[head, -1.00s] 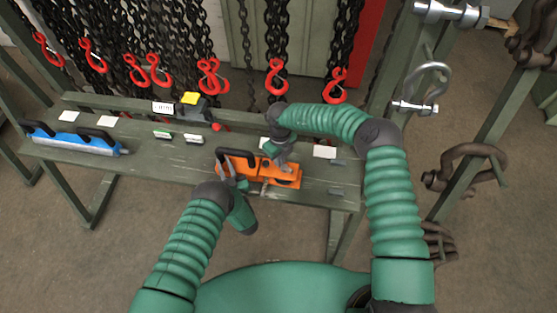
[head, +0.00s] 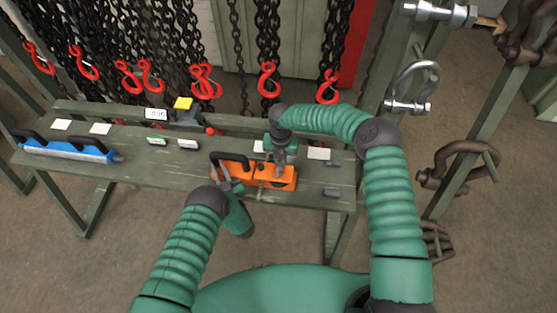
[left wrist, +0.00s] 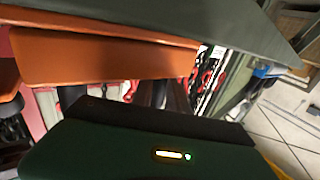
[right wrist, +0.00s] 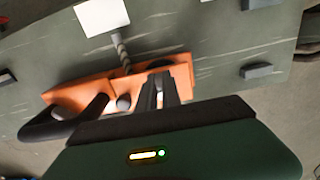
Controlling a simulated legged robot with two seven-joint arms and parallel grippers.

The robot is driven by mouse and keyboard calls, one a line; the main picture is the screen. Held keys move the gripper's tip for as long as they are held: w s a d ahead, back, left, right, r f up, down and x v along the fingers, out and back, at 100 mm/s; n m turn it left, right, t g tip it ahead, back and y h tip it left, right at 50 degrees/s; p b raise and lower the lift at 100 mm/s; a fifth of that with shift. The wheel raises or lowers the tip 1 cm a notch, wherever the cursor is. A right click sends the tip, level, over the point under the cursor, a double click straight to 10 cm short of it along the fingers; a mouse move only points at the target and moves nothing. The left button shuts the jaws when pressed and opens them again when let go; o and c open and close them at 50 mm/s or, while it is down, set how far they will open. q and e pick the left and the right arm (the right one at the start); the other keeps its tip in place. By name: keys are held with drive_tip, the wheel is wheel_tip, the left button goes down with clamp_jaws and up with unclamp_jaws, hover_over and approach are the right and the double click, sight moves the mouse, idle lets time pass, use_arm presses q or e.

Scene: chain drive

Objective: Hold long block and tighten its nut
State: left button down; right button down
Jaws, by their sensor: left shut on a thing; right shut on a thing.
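The orange long block (head: 284,183) lies on the green bench with a black handle (head: 233,156) at its left part. It also shows in the right wrist view (right wrist: 182,73), with a grey threaded rod behind it. My left gripper (head: 226,178) is shut at the block's left part; in the left wrist view the orange block (left wrist: 100,55) crosses in front of its fingers. My right gripper (head: 279,163) is above the block's right part. In the right wrist view its fingers (right wrist: 160,88) are close together at the block. The nut between them is hidden.
A blue tool (head: 65,150) with black handles lies at the bench's left end. Red hooks (head: 268,80) on chains hang behind. A shackle rack stands at right.

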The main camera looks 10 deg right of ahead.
use_arm(q)
drive_tip(key=shift+a+f, duration=0.15)
drive_tip(key=shift+a, duration=0.05)
use_arm(e)
drive_tip(key=m, duration=0.1)
drive_tip(key=d+m, duration=0.1)
drive_tip(key=m, duration=0.2)
drive_tip(key=shift+s+d+m, duration=0.2)
drive_tip(key=shift+s+m, duration=0.05)
drive_tip(key=shift+m, duration=0.05)
drive_tip(key=m, duration=0.4)
drive_tip(key=shift+s+d+m, duration=0.3)
drive_tip(key=shift+s, duration=0.1)
drive_tip(key=m, duration=0.3)
drive_tip(key=shift+s+d+m, duration=0.15)
drive_tip(key=shift+s+m, duration=0.15)
drive_tip(key=shift+s, duration=0.05)
use_arm(q)
drive_tip(key=shift+s, duration=0.1)
use_arm(e)
drive_tip(key=shift+s+m, duration=0.3)
drive_tip(key=shift+m, duration=1)
drive_tip(key=shift+s+m, duration=0.3)
drive_tip(key=shift+m, duration=1)
use_arm(q)
drive_tip(key=shift+d, duration=0.1)
use_arm(e)
drive_tip(key=c, duration=1.5)
unclamp_jaws()
drive_tip(key=shift+a, duration=0.25)
